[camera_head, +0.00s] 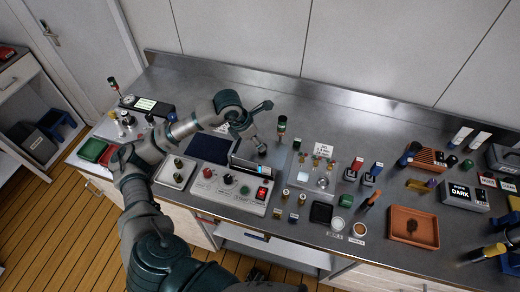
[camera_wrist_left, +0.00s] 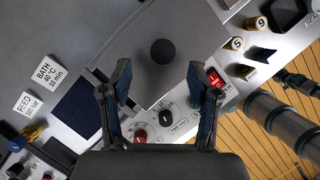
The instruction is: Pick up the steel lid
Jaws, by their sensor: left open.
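The steel lid (camera_wrist_left: 140,62) is a flat grey plate with a round black knob, seen in the left wrist view. It lies over the rear part of the control panel. My left gripper (camera_head: 264,128) is open above the panel. In the left wrist view its two fingers (camera_wrist_left: 160,88) stand apart on either side of the lid, with the knob ahead between them. Nothing is visibly held. A dark jointed part (camera_wrist_left: 297,82) at the right of the wrist view may be my right gripper; its jaws are unclear.
The control panel (camera_head: 225,192) has knobs and a red switch (camera_head: 262,192). A dark blue mat (camera_head: 203,147) lies left. The rear bench strip is clear.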

